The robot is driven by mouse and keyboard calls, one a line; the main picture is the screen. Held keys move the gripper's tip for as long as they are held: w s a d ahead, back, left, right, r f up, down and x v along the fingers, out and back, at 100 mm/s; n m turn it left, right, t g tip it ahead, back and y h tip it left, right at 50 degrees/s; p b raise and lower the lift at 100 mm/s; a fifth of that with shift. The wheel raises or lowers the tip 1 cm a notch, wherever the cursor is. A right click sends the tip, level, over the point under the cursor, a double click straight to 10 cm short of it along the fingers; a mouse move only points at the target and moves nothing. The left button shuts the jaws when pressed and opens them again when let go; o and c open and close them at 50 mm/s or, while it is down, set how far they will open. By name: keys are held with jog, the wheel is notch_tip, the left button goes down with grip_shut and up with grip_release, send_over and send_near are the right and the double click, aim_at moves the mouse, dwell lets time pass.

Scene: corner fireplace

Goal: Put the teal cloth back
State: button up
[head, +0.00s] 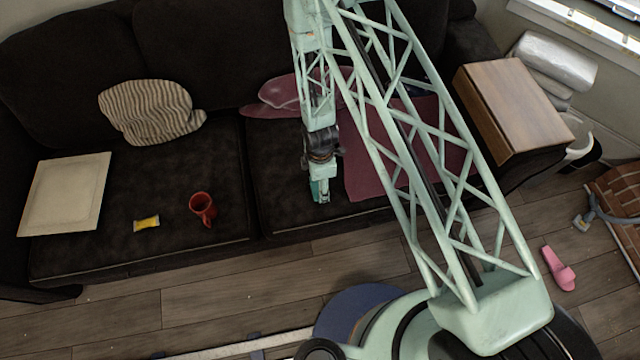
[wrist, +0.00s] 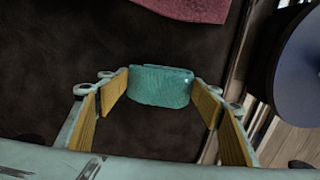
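The teal cloth (wrist: 160,86) is a small folded bundle between the fingertips of my gripper (wrist: 161,92) in the wrist view. Its two sides reach the inner ends of the tan finger pads. The fingers are wide apart, and I cannot tell whether they press on the cloth or only stand on either side of it. In the head view my gripper (head: 322,190) points down over the front of the dark sofa's right seat. A bit of the teal cloth (head: 315,190) shows at its tip. I cannot tell whether the cloth rests on the seat.
The dark sofa (head: 225,210) also holds a red mug (head: 203,208), a yellow packet (head: 146,223), a cream square panel (head: 66,194), a striped cushion (head: 150,110) and a maroon blanket (head: 370,178). A pink slipper (head: 558,268) lies on the floor.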

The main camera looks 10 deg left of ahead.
jog(key=o, duration=0.4)
jog(key=shift+o, duration=0.2)
jog(key=shift+r, duration=0.2)
notch_tip(320, 180, up, 12)
jog(key=p, duration=0.2)
dwell(0.6)
dwell(1.0)
